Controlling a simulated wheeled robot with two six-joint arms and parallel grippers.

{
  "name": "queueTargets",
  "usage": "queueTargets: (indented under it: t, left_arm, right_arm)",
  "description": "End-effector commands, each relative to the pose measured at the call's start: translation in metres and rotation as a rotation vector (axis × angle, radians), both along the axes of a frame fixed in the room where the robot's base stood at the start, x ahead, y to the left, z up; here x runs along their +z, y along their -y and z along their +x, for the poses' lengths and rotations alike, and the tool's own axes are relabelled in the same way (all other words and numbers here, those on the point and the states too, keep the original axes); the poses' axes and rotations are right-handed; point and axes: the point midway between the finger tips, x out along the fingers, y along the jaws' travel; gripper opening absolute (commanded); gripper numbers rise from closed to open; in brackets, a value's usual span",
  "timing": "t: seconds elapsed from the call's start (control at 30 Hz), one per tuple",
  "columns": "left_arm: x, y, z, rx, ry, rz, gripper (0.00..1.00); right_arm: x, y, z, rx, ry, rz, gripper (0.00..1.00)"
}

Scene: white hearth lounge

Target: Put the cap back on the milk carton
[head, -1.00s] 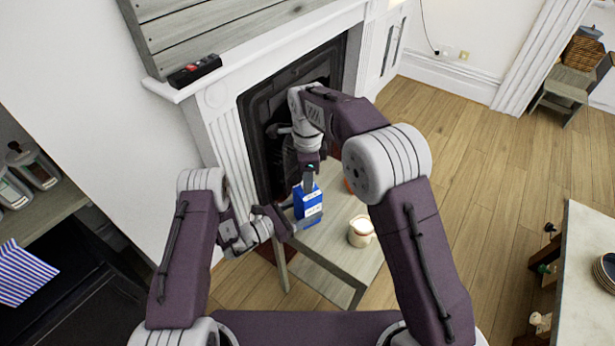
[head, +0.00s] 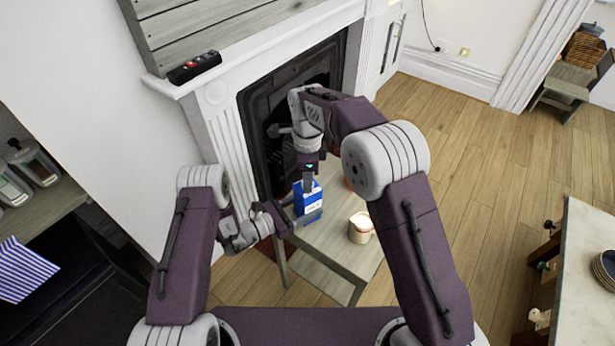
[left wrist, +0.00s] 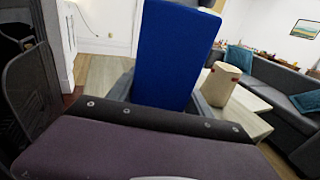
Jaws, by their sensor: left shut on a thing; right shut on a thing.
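The blue milk carton (head: 311,206) stands upright at the left end of the small wooden table in the head view. My left gripper (head: 303,218) is shut around its sides low down. The carton's blue face also fills the middle of the left wrist view (left wrist: 175,50), between the fingers. My right gripper (head: 308,182) comes down from above and is shut at the carton's top. The cap is not visible; what the right fingers hold is too small and covered to make out.
A cream jug-like container (head: 361,228) stands on the table (head: 336,262) to the right of the carton. An orange thing shows partly behind my right arm. The fireplace (head: 262,125) is close behind. A counter with plates (head: 580,250) is far right.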

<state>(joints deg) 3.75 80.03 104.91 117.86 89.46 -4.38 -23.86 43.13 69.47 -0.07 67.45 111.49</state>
Motion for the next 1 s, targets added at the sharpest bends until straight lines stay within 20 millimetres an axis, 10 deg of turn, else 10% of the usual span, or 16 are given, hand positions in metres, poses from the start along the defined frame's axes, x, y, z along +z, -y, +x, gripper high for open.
queueTargets:
  t: [0.4, 0.73, 0.77, 0.8, 1.0]
  left_arm:
    - [-0.0002, -0.0002, 0.0001, 0.001, 0.0, 0.001, 0.0]
    - [-0.0002, -0.0002, 0.0001, 0.001, 0.0, 0.001, 0.0]
    - [-0.0003, -0.0002, 0.0001, 0.001, 0.0, 0.001, 0.0]
    - [-0.0003, -0.0002, 0.0001, 0.001, 0.0, 0.001, 0.0]
    - [-0.0002, -0.0002, 0.0001, 0.001, 0.0, 0.001, 0.0]
  right_arm:
    - [0.0, 0.0, 0.0001, -0.808, 0.001, -0.001, 0.0]
    - [0.0002, -0.0001, 0.0002, -0.85, 0.001, 0.0, 0.0]
    - [0.0002, -0.0001, 0.0002, -0.85, 0.001, 0.0, 0.37]
    - [0.0002, -0.0001, 0.0002, -0.85, 0.001, 0.0, 0.49]
    - [0.0001, -0.0001, 0.0002, -0.849, 0.001, 0.0, 0.51]
